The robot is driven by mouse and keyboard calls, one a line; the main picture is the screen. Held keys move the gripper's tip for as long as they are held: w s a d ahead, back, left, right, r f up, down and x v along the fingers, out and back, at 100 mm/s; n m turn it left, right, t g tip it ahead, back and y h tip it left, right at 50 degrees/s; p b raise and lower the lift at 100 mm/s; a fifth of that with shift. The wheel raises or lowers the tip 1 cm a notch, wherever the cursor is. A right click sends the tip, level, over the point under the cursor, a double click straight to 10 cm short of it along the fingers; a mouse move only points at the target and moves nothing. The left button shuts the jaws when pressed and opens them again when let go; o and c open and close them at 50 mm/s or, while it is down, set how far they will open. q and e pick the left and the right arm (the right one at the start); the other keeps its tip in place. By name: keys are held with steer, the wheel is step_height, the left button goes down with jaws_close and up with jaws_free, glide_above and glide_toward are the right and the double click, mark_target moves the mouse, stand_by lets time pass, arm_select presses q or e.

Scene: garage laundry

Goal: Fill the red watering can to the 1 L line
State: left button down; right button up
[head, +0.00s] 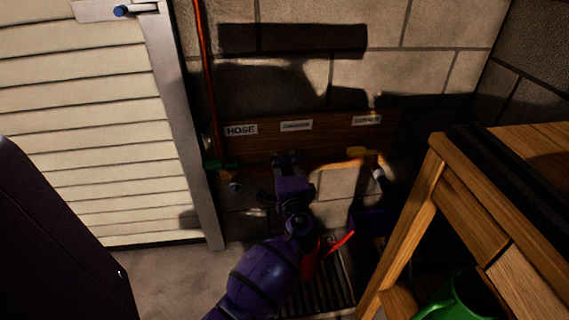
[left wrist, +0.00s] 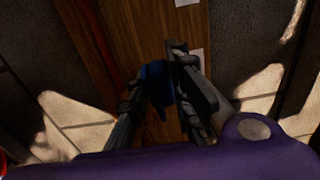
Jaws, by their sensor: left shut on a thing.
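The red watering can (head: 309,266) stands low by the wall, on or over a dark slatted grate. My left arm hides most of it; a red part, likely the spout (head: 341,240), sticks out to the right. Its water level and 1 L line cannot be seen. My left gripper (head: 287,160) is at the wooden board, below the middle label. In the left wrist view, its fingers (left wrist: 158,72) are shut on a blue handle (left wrist: 155,72) in front of the board. My right gripper is not in view.
The wooden board (head: 260,138) bears labels, the left reading HOSE. A green tap handle (head: 220,166) is at left, a yellow one (head: 357,151) at right. The grate (head: 325,292) lies below. A wooden bench (head: 425,195) with a green container (head: 463,297) stands at right.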

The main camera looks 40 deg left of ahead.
arm_select(q)
steer(key=shift+w+a+r+m+t+h, duration=0.15)
steer(key=shift+w+a+m+t+h, duration=0.15)
steer(key=shift+m+t+h, duration=0.55)
steer(key=shift+w+a+r+m+t+h, duration=0.2)
steer(key=shift+a+m+t+h, duration=0.2)
steer(key=shift+m+t+h, duration=0.45)
steer(key=shift+w+a+r+m+t+h, duration=0.15)
steer(key=shift+w+a+m+t+h, duration=0.15)
steer(key=shift+m+t+h, duration=0.55)
steer(key=shift+a+h, duration=0.1)
steer(key=shift+h, duration=0.25)
steer(key=c, duration=1.7)
jaws_free()
steer(key=shift+r, duration=0.1)
steer(key=shift+s, duration=0.1)
steer(key=shift+f+g, duration=0.25)
steer(key=shift+f, duration=0.05)
steer(key=v, duration=1.2)
steer(key=shift+r, duration=0.1)
